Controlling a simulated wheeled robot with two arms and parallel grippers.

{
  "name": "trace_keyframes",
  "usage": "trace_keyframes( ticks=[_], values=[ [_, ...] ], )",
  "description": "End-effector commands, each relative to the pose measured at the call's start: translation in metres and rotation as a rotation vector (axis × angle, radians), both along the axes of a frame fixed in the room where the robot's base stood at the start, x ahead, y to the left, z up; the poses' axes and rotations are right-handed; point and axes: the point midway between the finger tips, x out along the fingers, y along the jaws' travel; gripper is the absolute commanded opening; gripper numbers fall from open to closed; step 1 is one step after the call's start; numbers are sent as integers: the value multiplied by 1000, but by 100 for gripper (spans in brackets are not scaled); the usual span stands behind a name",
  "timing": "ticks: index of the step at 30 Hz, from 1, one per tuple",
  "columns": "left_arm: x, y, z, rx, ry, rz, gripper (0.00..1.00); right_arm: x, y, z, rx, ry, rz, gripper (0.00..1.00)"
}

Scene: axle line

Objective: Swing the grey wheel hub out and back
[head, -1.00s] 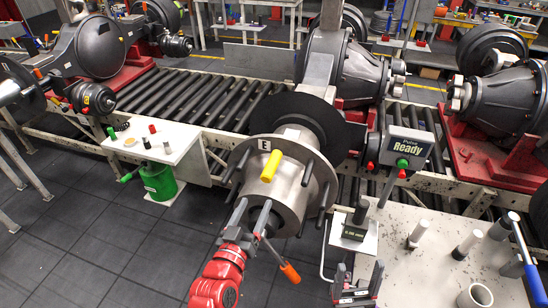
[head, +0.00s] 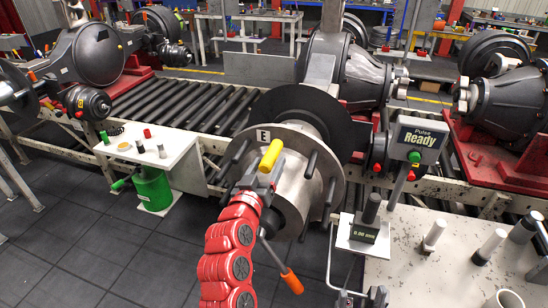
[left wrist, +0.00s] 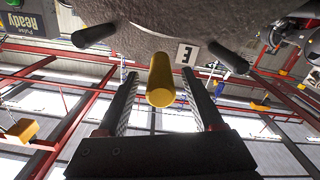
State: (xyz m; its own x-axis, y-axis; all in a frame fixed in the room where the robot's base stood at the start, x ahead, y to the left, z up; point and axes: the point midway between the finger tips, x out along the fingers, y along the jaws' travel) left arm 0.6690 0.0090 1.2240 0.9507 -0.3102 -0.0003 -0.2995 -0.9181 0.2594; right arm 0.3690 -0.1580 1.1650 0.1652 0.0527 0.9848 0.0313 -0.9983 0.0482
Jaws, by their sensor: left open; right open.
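The grey wheel hub (head: 325,185) has a round flange with dark studs and an "E" label, in front of a large black disc (head: 290,105). A yellow grip (head: 271,154) sticks out from it; it also shows in the left wrist view (left wrist: 161,80). My left gripper (head: 267,172) is at the yellow grip. In the left wrist view its open fingers (left wrist: 162,100) stand on either side of the grip, with a gap on both sides. My right gripper (head: 360,298) is partly cut off at the bottom edge, open and empty.
An orange-handled lever (head: 291,281) hangs below the hub. A display reading "Pulse Ready" (head: 418,140) and a gauge stand (head: 365,232) are at the right, by a worn table (head: 430,275). A small white table (head: 180,155) stands left. A roller conveyor (head: 190,105) runs behind.

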Motion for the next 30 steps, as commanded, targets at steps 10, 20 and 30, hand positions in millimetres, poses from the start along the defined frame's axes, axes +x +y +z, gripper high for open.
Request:
trace_keyframes(
  ticks=[10, 20, 30],
  values=[
    [44, -14, 2, 3, 1, 0, 69, 0, 0, 20, 0, 1, 0, 71],
    [53, -17, 0, 1, 0, 1, 69, 0, 0, 22, 0, 1, 0, 71],
    [53, -17, 0, 1, 0, 1, 34, 0, 0, 22, 0, 1, 0, 71]
  ],
)
